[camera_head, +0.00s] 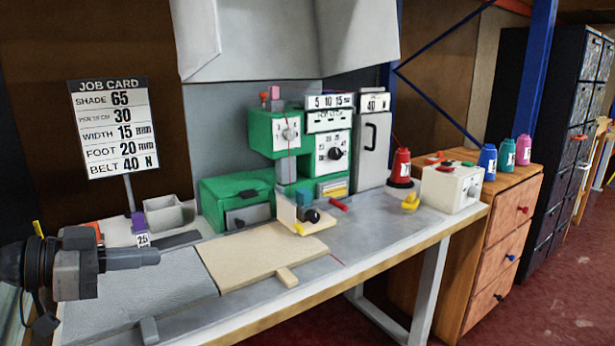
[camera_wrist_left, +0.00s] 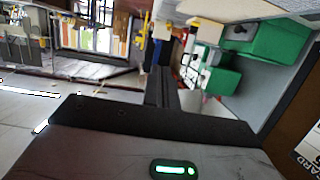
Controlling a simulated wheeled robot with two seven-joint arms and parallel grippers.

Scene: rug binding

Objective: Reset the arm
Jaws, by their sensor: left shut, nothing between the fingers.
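My left gripper (camera_head: 150,258) comes in from the left edge in the head view. It is shut and empty, held above the left end of the grey workbench (camera_head: 225,322), with its fingers pointing right. In the left wrist view its closed fingers (camera_wrist_left: 160,85) show dark in the middle, with nothing between them. The green sewing machine (camera_head: 285,150) stands at the back of the bench, to the right of the gripper and apart from it. It also shows in the left wrist view (camera_wrist_left: 225,75). My right gripper is in neither view.
A job card (camera_head: 112,125) stands on a post behind the gripper. A beige board (camera_head: 262,255) lies mid-bench. A red thread cone (camera_head: 402,163) and a white box (camera_head: 450,188) stand at the right. A wooden drawer cabinet (camera_head: 505,225) adjoins the bench, with coloured cones on top.

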